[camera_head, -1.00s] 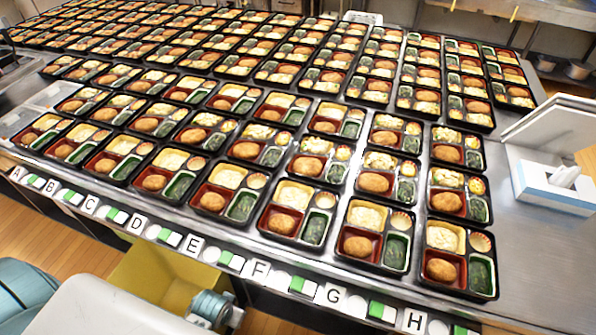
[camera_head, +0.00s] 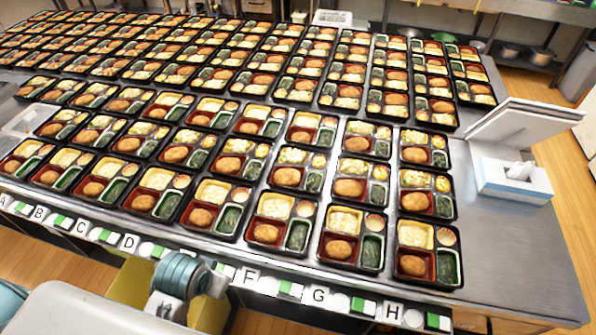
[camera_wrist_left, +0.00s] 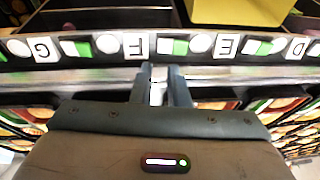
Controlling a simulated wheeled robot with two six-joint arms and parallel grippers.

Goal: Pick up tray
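Black bento trays (camera_head: 428,286) stand in dense rows on a steel counter. Each front tray holds a brown fried piece, yellow food, dark greens and a small cup. Which tray is meant cannot be told. My left gripper (camera_wrist_left: 160,68) shows in the left wrist view with a narrow gap between its fingers and no tray between them. It is near the counter's front edge, by the F card (camera_wrist_left: 132,46), with the view upside down. In the head view a teal joint of my arm is low in front of the counter; no fingers show there. My right gripper is not in view.
Lettered cards, such as H (camera_head: 392,312), and green-white cards line the counter's front edge. A white-blue tissue box (camera_head: 510,182) and a white stand (camera_head: 525,120) are at the right. Bare counter (camera_head: 515,250) lies right of the trays. A yellow bin (camera_head: 128,280) is below the edge.

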